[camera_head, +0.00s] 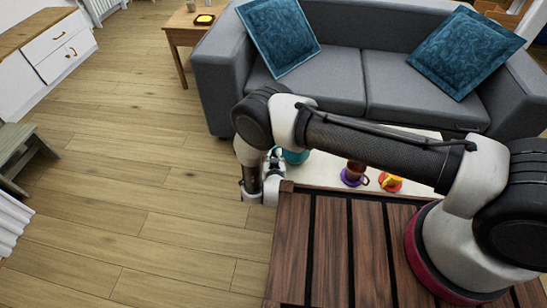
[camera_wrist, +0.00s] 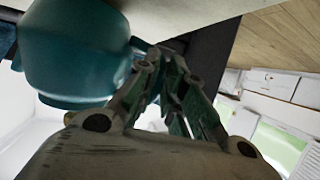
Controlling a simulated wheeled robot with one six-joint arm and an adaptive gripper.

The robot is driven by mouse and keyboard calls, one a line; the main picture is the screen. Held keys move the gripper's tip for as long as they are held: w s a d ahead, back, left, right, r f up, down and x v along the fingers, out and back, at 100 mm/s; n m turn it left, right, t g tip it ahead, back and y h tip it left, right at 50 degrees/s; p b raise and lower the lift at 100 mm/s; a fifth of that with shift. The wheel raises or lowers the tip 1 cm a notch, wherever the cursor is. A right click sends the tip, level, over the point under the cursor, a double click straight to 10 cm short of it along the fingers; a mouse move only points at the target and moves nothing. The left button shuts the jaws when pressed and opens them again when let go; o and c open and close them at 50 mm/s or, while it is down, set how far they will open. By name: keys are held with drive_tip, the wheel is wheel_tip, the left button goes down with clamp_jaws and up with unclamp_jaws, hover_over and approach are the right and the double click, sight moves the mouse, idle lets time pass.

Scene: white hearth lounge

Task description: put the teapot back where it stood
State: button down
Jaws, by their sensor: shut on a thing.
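The teal teapot (camera_wrist: 75,50) fills the upper left of the wrist view, which appears roughly upside down. My gripper (camera_wrist: 165,65) is shut at its side, apparently on the handle; the fingers hide the exact grip. In the head view only a small teal part of the teapot (camera_head: 296,156) shows behind my arm, beside my gripper (camera_head: 276,158), at the left end of the low cream table (camera_head: 322,172). I cannot tell whether the teapot touches the tabletop.
A brown cup on a purple saucer (camera_head: 354,175) and a yellow-orange cup on a red saucer (camera_head: 390,182) stand on the table, right of the teapot. A grey sofa (camera_head: 345,80) is behind. A wooden side table (camera_head: 188,25) stands at the back left.

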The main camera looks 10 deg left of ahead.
drive_tip(key=shift+f, duration=0.4)
drive_tip(key=c, duration=1.4)
unclamp_jaws()
drive_tip(key=shift+c, duration=0.2)
drive_tip(key=shift+f, duration=0.1)
